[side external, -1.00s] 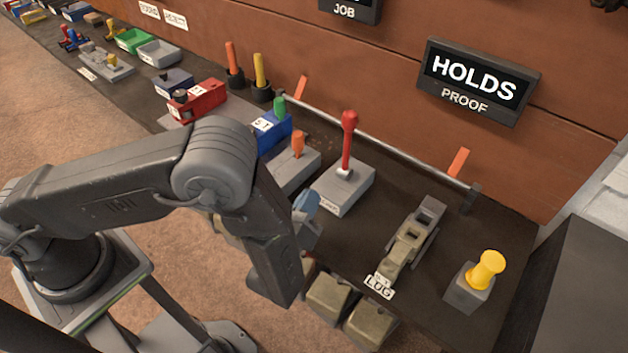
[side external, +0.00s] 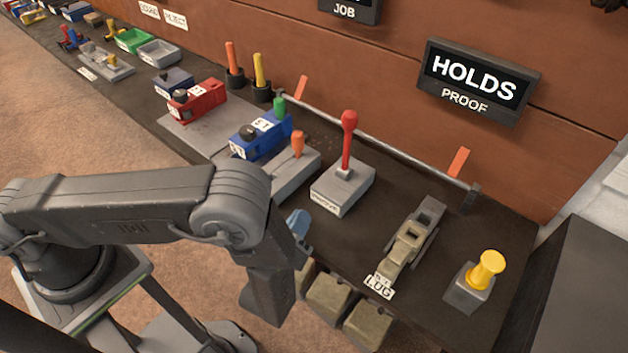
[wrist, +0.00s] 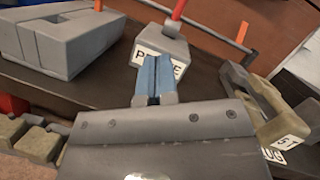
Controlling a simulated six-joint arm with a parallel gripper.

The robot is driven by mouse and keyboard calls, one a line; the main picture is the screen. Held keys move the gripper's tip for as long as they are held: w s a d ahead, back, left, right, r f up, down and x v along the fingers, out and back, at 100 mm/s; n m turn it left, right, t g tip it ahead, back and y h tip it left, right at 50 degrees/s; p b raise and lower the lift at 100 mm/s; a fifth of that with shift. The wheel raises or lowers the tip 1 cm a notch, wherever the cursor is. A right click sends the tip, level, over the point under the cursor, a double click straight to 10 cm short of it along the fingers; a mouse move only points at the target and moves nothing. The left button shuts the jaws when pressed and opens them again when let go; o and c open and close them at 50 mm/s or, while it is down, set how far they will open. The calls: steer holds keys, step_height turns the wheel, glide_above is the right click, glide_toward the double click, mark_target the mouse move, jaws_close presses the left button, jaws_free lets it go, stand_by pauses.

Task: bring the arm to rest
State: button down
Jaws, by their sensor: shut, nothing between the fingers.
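My gripper (wrist: 153,80) shows in the wrist view with its two blue fingers together and nothing between them. In the side external view only a blue part of my gripper (side external: 299,222) shows past my forearm, at the bench's front edge. The rest of it is hidden behind my arm. The grey block with the red lever (side external: 347,140) stands beyond the gripper, apart from it as far as I can tell. It also shows in the wrist view as a grey labelled block (wrist: 160,48) just above the fingertips.
A lug fixture (side external: 410,240) and a yellow knob on a grey block (side external: 487,268) stand to the right. Blue (side external: 262,135) and red (side external: 197,99) clamp units stand to the left. Drab bins (side external: 328,297) hang below the front edge. A sign reads HOLDS PROOF (side external: 478,80).

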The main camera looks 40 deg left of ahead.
steer(key=shift+f, duration=0.15)
steer(key=s+a+r+n+g+y, duration=0.2)
steer(key=a+r+n+g+y, duration=0.3)
steer(key=a+r+n+g, duration=0.3)
steer(key=s+a+r+n+g+y, duration=0.3)
steer(key=a+r+n+g+y, duration=0.1)
steer(key=a+r+n+g, duration=0.5)
steer(key=s+d+r+n+t+h, duration=0.2)
steer(key=s+r+n+h, duration=0.7)
steer(key=r+h, duration=0.3)
steer(key=shift+s+d+r+n+h, duration=0.15)
steer(key=shift+s+d+n+h, duration=0.25)
steer(key=shift+n+h, duration=0.2)
